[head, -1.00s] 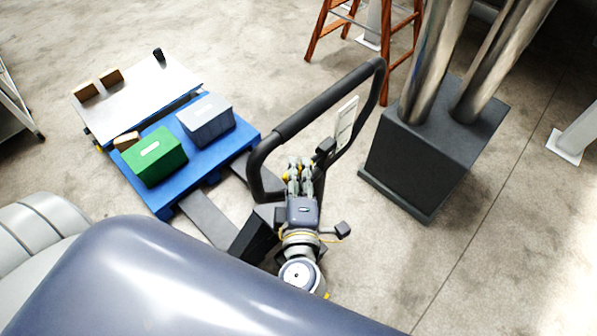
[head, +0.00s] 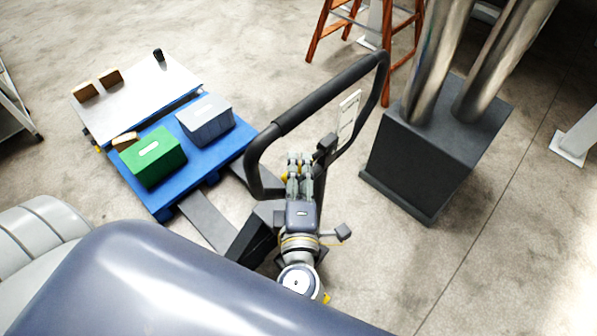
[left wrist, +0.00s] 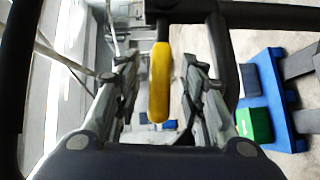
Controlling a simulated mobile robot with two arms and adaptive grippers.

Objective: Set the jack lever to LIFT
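The pallet jack's black loop handle (head: 330,92) rises over the dark jack body. In the left wrist view, the yellow jack lever (left wrist: 159,82) hangs below a dark bar (left wrist: 240,14), between the fingers of my left gripper (left wrist: 158,78). Gaps show on both sides of the lever, so the gripper is open around it and not clamped. In the head view, my left gripper (head: 300,163) is inside the handle loop and mostly hides the lever. The lever's setting cannot be read. My right gripper is not in view.
A pale label plate (head: 347,117) sits inside the loop. The blue pallet (head: 212,166) carries a green box (head: 153,157) and a grey box (head: 206,119). A dark pedestal (head: 420,165) with metal columns stands right of the jack, and a wooden ladder (head: 323,30) behind.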

